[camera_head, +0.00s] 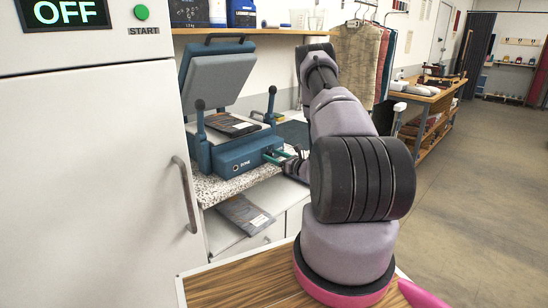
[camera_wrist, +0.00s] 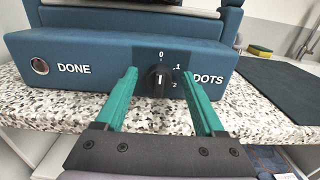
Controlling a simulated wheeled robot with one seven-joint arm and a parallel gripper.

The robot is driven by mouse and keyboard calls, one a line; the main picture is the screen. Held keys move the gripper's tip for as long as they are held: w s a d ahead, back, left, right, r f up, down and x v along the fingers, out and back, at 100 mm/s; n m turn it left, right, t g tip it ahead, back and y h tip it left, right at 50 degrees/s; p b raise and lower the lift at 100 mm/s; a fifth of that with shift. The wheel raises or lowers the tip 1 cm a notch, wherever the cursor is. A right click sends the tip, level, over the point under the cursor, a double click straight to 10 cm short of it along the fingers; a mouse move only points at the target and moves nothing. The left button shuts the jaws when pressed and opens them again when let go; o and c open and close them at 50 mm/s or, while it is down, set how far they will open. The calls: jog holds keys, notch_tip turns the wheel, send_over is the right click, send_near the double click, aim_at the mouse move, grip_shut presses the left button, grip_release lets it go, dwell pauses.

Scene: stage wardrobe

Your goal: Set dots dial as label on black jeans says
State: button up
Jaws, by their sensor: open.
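The dots dial (camera_wrist: 157,79) is a black knob on the front of a blue press (camera_head: 238,158), with marks 0, 1 and 2. Its white pointer line looks upright, towards 0. My gripper (camera_wrist: 159,73) is open, with one teal finger on each side of the dial; I cannot tell whether they touch it. In the head view my gripper (camera_head: 273,157) is at the press front's right end. A dark folded garment (camera_head: 243,214) with a small pale label lies in the open drawer below. Its label is too small to read, and I cannot tell if it is the black jeans.
A dark flat item (camera_head: 232,124) lies on the press bed under the raised lid (camera_head: 218,75). The speckled counter (camera_wrist: 55,109) holds the press and a dark mat (camera_wrist: 275,88). A white cabinet (camera_head: 95,180) stands at left. Open floor (camera_head: 480,190) lies to the right.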

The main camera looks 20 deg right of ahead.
grip_shut()
